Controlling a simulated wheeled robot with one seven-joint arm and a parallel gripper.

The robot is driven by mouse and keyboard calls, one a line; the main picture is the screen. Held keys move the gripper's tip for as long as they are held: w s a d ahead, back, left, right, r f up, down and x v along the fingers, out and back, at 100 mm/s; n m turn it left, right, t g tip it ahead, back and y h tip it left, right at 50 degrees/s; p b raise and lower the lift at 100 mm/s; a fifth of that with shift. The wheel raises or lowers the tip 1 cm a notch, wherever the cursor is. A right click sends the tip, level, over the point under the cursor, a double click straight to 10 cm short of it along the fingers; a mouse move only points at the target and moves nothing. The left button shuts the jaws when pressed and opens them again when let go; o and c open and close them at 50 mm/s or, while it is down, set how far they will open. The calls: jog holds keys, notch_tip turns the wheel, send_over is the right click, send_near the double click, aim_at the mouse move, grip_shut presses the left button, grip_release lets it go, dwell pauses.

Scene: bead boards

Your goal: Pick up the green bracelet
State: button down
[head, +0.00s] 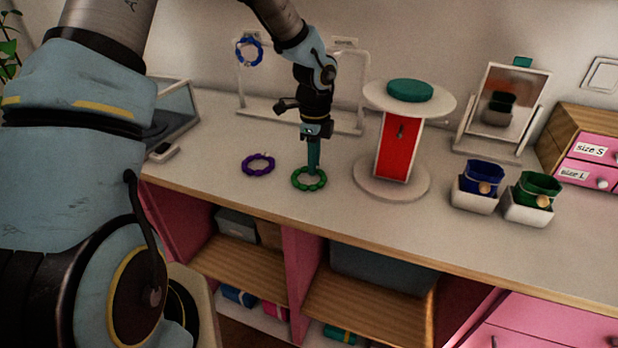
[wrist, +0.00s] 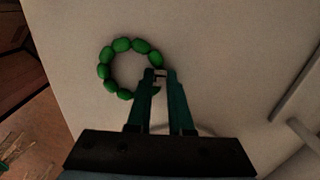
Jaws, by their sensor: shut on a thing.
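The green bracelet (head: 309,179) is a ring of green beads lying on the white counter, between a purple bracelet and a round white stand. It also shows in the wrist view (wrist: 104,71), left of the fingers. My gripper (head: 313,170) reaches straight down over the bracelet's far rim. In the wrist view my gripper (wrist: 160,76) has its fingertips close together on the ring's right side, shut on the beads there. The beads between the fingertips are partly hidden. The bracelet appears at counter level; I cannot tell if it is lifted.
The purple bracelet (head: 258,164) lies just left. A blue bracelet (head: 249,51) hangs on a white rack (head: 240,84) behind. The red and white stand (head: 392,146) is close on the right. Further right are a mirror (head: 506,97) and small boxes with blue and green pouches.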

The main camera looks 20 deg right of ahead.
notch_tip(320, 180, up, 10)
jog(key=b, duration=0.2)
dwell(0.4)
dwell(0.4)
